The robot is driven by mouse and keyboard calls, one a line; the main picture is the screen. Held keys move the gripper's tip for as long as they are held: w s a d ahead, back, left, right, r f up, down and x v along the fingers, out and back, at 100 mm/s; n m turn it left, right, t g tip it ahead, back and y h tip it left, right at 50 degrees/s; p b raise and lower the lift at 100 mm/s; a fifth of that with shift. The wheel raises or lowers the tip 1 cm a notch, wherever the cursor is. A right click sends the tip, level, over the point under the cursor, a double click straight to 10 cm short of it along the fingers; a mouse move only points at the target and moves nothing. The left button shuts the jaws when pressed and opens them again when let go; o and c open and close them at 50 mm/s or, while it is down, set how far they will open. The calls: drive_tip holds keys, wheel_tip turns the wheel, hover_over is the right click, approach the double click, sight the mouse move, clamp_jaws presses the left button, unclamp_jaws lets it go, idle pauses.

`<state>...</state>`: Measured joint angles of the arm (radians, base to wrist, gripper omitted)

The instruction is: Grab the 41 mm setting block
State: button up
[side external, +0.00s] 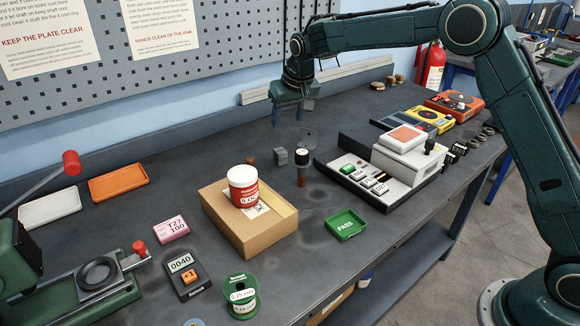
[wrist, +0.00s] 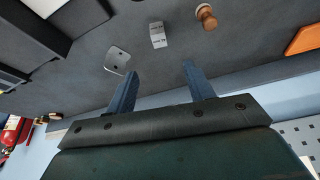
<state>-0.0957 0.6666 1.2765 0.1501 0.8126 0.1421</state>
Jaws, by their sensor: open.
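My gripper (side external: 287,114) is above the bench, behind and above the block. In the wrist view my gripper (wrist: 159,70) has its two blue fingers apart, with nothing between them. The block lies beyond the fingertips, roughly in line with the gap, and does not touch them.
A flat grey plate with a hole (wrist: 118,58) and a brown knobbed piece (wrist: 206,16) flank the block. A cardboard box (side external: 250,235) with a red-and-white tub (side external: 243,186) is in front. A black tray (side external: 345,150) lies right.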

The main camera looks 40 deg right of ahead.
hover_over(280, 150)
drive_tip(key=s, duration=0.2)
wheel_tip(280, 150, down, 8)
drive_tip(key=shift+s+a+r, duration=0.15)
drive_tip(key=shift+s+a, duration=0.05)
drive_tip(key=shift+a, duration=0.05)
drive_tip(key=shift+s+x, duration=0.2)
drive_tip(key=shift+x, duration=2.35)
drive_tip(key=shift+c, duration=0.2)
clamp_jaws()
